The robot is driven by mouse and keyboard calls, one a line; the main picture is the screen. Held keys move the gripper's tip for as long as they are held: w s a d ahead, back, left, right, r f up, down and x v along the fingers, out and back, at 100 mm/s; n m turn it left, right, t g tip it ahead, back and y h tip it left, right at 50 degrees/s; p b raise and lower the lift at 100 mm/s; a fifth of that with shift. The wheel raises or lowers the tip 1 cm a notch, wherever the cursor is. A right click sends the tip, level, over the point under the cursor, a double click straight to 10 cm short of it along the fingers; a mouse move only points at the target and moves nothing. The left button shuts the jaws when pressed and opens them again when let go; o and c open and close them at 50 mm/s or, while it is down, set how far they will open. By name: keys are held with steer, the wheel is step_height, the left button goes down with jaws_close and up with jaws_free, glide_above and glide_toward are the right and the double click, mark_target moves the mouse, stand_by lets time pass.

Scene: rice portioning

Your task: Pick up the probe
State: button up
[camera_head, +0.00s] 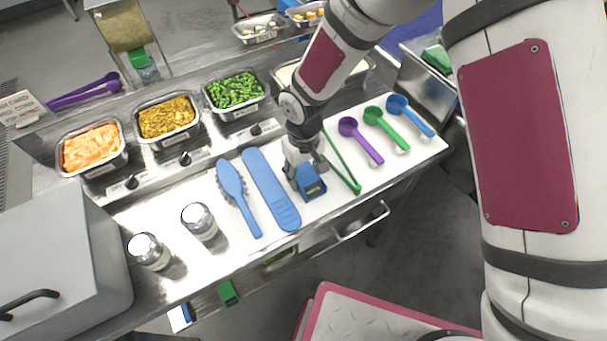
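A small blue device with a dark face (311,187) lies on the white mat near the counter's front edge; it looks like the probe. My gripper (304,168) points down right at its back end, and the fingers hide part of it. I cannot tell whether the fingers touch it or are closed on it. A thin green tool (345,168), V-shaped like tongs, lies just right of my gripper, partly behind it.
A blue spatula (270,188) and a blue brush (233,188) lie close on the left. Purple (362,141), green (385,127) and blue (410,115) scoops lie to the right. Food pans (236,96) line the back; two shakers (199,221) stand at front left.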

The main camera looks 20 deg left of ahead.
mark_target(303, 171)
steer(key=shift+r, duration=0.15)
steer(key=shift+c, duration=0.2)
steer(key=shift+r, duration=0.55)
step_height(303, 171, up, 2)
steer(key=shift+w+r+b, duration=0.1)
steer(key=shift+b, duration=0.4)
steer(key=s+d+r+b, duration=0.1)
steer(key=s+d, duration=0.8)
steer(key=d, duration=0.4)
step_height(303, 171, up, 6)
steer(key=p, duration=0.4)
steer(key=shift+r+p, duration=0.25)
steer(key=shift+p, duration=0.1)
steer(key=shift+s+d, duration=0.1)
